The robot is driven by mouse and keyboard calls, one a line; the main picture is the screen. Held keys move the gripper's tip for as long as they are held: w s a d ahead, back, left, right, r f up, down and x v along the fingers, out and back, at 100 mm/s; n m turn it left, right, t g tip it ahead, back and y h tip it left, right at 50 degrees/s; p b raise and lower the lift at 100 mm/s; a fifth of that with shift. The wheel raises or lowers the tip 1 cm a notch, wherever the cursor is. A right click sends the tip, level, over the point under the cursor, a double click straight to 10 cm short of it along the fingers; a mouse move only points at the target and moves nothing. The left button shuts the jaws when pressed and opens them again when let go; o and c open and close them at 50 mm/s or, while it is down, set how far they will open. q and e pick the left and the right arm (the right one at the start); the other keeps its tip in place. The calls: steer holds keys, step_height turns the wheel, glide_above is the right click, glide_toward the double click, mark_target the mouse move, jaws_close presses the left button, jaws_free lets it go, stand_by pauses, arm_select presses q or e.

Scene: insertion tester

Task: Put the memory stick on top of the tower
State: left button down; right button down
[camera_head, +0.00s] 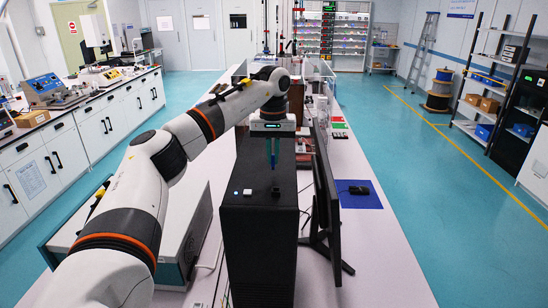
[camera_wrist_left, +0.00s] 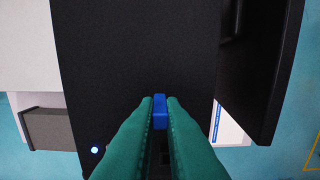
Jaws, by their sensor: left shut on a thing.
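The black tower (camera_head: 258,245) stands upright on the long white bench, and its dark top fills the middle of the left wrist view (camera_wrist_left: 130,50). My left gripper (camera_head: 273,165) points down over the tower's top, with its green fingers close together. In the left wrist view, the fingers (camera_wrist_left: 159,112) are shut on the blue memory stick (camera_wrist_left: 160,103), whose end shows between the tips. In the head view the stick is too small to make out clearly. I cannot tell whether it touches the tower. My right gripper is not in view.
A black monitor (camera_head: 326,185) stands close to the tower's right. A blue mat (camera_head: 369,201) with a small black device (camera_head: 358,190) lies beyond it. A white and grey box-shaped instrument (camera_head: 195,235) stands to the left. The bench is bare at the front right.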

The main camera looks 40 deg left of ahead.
mark_target(273, 155)
arm_select(q)
steer(key=shift+s+f, duration=0.1)
steer(key=shift+f, duration=0.95)
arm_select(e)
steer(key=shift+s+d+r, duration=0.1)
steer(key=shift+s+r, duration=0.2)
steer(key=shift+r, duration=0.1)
arm_select(q)
steer(key=shift+f, duration=0.1)
steer(key=c, duration=1.5)
jaws_free()
